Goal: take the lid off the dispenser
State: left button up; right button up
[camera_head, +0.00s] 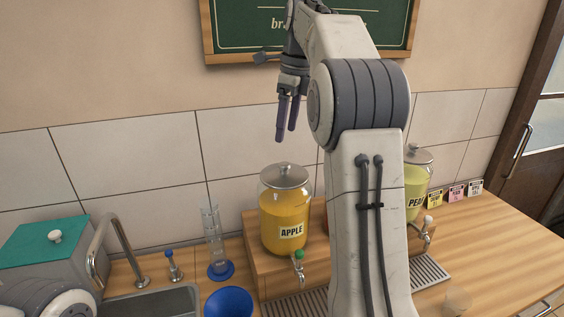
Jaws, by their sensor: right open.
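A glass dispenser (285,212) labelled APPLE holds orange-yellow liquid and stands on a wooden riser. Its silver lid (284,175) with a small knob sits on top. A second dispenser (415,184) with pale green liquid and its own silver lid (417,155) stands at the right, partly hidden by my right arm. A sliver of red shows between them, mostly hidden behind the arm. My right gripper (286,134) hangs fingers down, open and empty, above the APPLE dispenser's lid and apart from it. My left gripper is out of view; part of my left arm shows at the lower left.
A sink (150,303) with a curved tap (119,243) lies at the left, near a teal-topped box (45,240). A clear cylinder (214,240) and a blue bowl-like funnel (229,302) stand left of the riser. Small cards (456,193) stand at the right; the right counter is mostly clear.

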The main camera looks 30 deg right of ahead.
send_over(284, 164)
jog(key=s, duration=0.1)
jog(key=shift+m, duration=0.4)
jog(key=f, duration=0.4)
jog(key=shift+d+f+b, duration=0.2)
jog(key=shift+b, duration=0.1)
jog(key=shift+w+a+f+p, duration=0.1)
jog(key=shift+w+f+p, duration=0.1)
jog(key=shift+f, duration=0.7)
jog(key=shift+w+d+f+p, duration=0.1)
jog(key=shift+f+p, duration=0.15)
jog(key=shift+f, duration=0.65)
jog(key=shift+w+a+f+p, duration=0.1)
jog(key=shift+f+p, duration=0.1)
jog(key=shift+f, duration=0.7)
grip_shut()
